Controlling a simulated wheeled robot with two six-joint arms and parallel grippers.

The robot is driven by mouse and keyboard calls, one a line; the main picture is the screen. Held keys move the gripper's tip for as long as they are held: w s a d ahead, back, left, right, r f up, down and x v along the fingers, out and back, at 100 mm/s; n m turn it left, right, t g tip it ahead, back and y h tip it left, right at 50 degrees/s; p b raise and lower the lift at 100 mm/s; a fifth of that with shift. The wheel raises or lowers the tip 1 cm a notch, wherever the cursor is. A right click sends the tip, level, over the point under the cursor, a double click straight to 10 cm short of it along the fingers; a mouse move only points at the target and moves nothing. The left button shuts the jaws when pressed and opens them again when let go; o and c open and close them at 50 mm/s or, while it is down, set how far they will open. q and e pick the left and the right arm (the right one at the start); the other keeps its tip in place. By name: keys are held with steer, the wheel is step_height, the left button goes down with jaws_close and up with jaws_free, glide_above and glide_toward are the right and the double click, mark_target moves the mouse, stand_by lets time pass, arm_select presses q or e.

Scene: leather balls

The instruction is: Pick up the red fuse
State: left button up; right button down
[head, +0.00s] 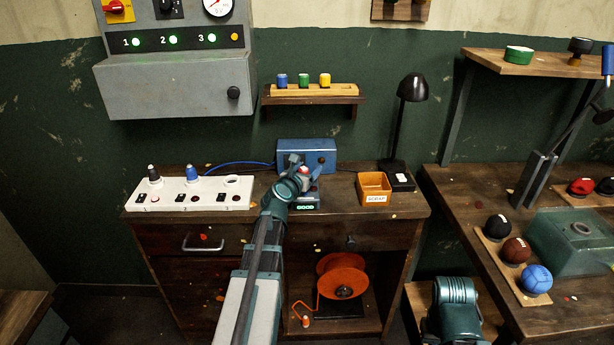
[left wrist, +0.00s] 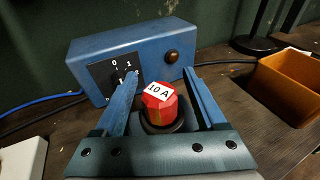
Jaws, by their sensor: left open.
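The red fuse (left wrist: 160,104) has a faceted cap with a white "10 A" label. It sits upright in a dark round holder. In the head view, the fuse (head: 304,170) shows as a small red patch, partly covered by my left gripper (head: 298,165). The small device (head: 306,206) under it has a lit display reading "GOOD". In the left wrist view, my left gripper (left wrist: 160,80) is open, with one blue finger on each side of the fuse. A gap shows on both sides. My right gripper is not in view.
A blue switch box (head: 322,153) stands close behind the fuse. An orange bin (head: 374,188) and a black lamp (head: 411,90) are to the right. A white socket strip (head: 235,202) lies left. A wall shelf (head: 311,99) holds blue, green and yellow fuses.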

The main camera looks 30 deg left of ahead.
arm_select(q)
steer(key=shift+c, duration=0.8)
jaws_close()
steer(key=shift+r, duration=0.1)
